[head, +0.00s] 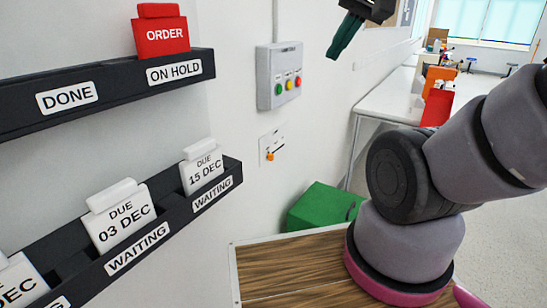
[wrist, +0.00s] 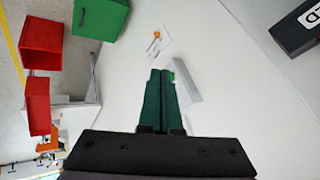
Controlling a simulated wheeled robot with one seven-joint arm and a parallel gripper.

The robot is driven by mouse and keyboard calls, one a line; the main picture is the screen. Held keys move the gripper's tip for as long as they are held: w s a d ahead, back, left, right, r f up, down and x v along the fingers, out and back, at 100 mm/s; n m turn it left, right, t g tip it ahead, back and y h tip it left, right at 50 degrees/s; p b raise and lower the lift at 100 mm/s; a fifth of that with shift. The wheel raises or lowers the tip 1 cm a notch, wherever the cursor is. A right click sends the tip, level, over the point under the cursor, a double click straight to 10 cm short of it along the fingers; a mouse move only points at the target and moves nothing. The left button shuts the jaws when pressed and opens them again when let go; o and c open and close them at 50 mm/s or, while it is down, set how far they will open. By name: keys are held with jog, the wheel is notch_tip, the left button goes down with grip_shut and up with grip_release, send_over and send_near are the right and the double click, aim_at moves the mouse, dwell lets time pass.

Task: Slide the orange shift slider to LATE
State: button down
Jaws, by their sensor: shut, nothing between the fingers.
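The orange shift slider (head: 270,156) sits low on a small white panel (head: 277,135) on the wall. It also shows in the wrist view as an orange spot (wrist: 157,34) on the panel (wrist: 163,48). The markings on the panel are too small to read, so I cannot tell which position it is in. My gripper (head: 334,54) has dark green fingers and is shut and empty. It is up and to the right of the slider in the head view, apart from it. In the wrist view the closed fingertips (wrist: 161,71) point toward the panel without touching it.
A grey box (head: 262,80) with green, yellow and red buttons is on the wall above the panel. Black racks (head: 20,120) with cards are at left. A green bin (head: 318,205) stands below the panel, beyond a wooden top (head: 290,262). A white table (head: 385,97) is behind.

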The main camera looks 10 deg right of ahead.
jog(key=c, duration=0.9)
grip_release()
jog(key=shift+f, duration=0.1)
jog(key=shift+o, duration=0.7)
jog(key=w+a+f+m+g+y, duration=0.3)
jog(key=w+f+g, duration=0.3)
jog(key=f, duration=0.5)
jog(key=w+y, duration=0.1)
jog(key=w, duration=0.1)
jog(key=shift+w+a+f, duration=0.25)
jog(key=shift+w+a, duration=0.05)
jog(key=shift+w, duration=0.05)
jog(key=m+t+y, duration=0.7)
jog(key=m+t, duration=0.5)
jog(key=m, duration=0.8)
send_near(273, 157)
jog(key=x, duration=0.8)
jog(key=shift+w+a, duration=0.1)
jog(key=shift+c, duration=0.3)
